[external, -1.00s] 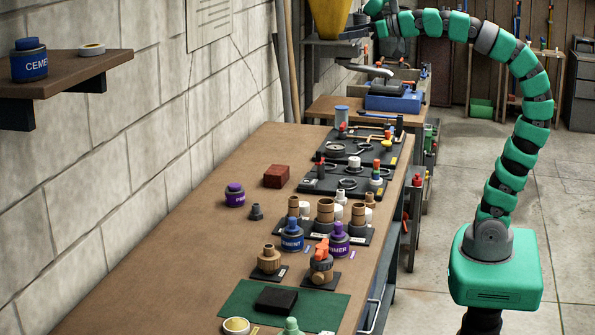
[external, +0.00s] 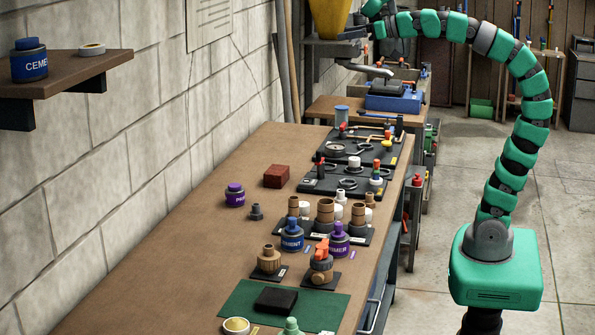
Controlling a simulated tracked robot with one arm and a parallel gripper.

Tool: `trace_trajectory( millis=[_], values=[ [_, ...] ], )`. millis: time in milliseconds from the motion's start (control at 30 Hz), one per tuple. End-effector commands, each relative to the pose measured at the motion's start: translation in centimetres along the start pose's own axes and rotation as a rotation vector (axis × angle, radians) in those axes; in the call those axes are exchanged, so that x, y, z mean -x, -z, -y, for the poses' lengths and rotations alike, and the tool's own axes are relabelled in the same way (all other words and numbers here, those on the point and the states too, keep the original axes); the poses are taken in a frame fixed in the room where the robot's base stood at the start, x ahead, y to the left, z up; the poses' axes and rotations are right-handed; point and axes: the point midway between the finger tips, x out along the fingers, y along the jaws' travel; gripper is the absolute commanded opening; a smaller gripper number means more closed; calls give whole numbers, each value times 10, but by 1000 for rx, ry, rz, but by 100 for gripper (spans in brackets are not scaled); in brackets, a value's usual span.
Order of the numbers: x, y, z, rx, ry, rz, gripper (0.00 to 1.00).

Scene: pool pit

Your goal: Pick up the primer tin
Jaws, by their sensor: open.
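My green arm arches over from the right. My gripper (external: 354,32) is small and dark at the top, beside a yellow hopper-like thing, far behind and above both purple tins. It is open; its fingertips are hard to make out.
A red-brown block (external: 277,176), a dark fitting (external: 256,212) and several pipe fittings stand near the tins. A green mat (external: 241,303) lies in front. A wall shelf (external: 62,75) juts out at upper left. The bench's left side is clear.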

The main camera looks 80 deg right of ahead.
Motion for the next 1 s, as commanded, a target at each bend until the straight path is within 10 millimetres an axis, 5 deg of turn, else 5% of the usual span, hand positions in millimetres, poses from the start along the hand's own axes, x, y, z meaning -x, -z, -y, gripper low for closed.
trace_trajectory(
  millis=[267, 600, 800, 1000],
  values=[
    [-110, -57, 17, -28, 43, 53, 82],
    [-247, -179, 24, -82, 21, 116, 82],
    [-304, -268, 15, -96, -42, 157, 82],
    [-337, -355, -1, -86, -127, 198, 82]
  ],
)
